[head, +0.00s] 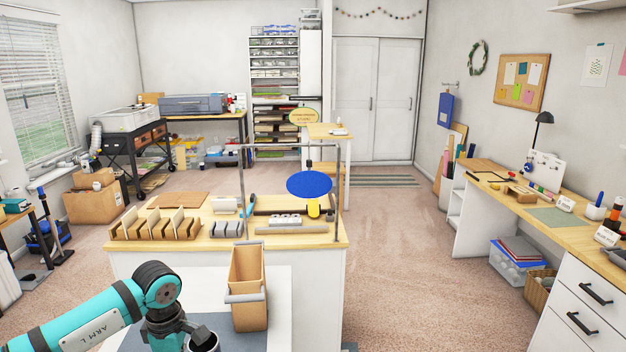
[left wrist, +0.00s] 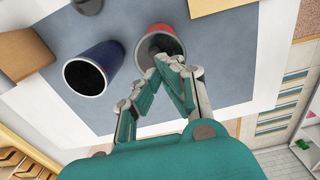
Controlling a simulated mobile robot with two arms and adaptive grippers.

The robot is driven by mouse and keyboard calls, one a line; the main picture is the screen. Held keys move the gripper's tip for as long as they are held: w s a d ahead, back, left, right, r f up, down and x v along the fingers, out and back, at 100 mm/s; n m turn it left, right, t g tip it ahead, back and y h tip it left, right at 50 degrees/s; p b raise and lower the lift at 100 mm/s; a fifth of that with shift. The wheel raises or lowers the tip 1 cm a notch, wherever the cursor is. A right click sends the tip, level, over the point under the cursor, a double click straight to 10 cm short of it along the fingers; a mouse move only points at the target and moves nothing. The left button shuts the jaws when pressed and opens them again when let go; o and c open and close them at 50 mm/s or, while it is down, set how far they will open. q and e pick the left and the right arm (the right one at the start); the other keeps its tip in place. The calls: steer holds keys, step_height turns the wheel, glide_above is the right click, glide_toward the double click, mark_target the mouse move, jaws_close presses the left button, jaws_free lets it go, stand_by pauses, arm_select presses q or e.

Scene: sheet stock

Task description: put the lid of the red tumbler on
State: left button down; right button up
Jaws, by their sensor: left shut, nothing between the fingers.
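The red tumbler (left wrist: 146,52) shows in the left wrist view with its open mouth toward the camera and a dark inside. I see no lid on it. My left gripper (left wrist: 170,66) is shut and empty, its fingertips in front of the near part of the tumbler's mouth. Whether they touch it, I cannot tell. A grey object (left wrist: 88,5) is cut off by the top edge; I cannot tell whether it is a lid. In the head view my left arm comes in at the lower left, and the tumbler is not clearly visible. My right gripper is not in view.
A blue tumbler (left wrist: 95,69), also open, stands left of the red one on a grey-blue mat (left wrist: 215,60). In the head view a tan holder (head: 248,280) stands near my left arm, before a crowded wooden worktop (head: 250,244).

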arm_select(q)
steer(key=shift+f+b, duration=1.1)
steer(key=shift+f, duration=0.2)
steer(key=shift+r, duration=0.15)
stand_by(0.5)
step_height(320, 180, up, 9)
steer(key=p, duration=0.4)
stand_by(0.5)
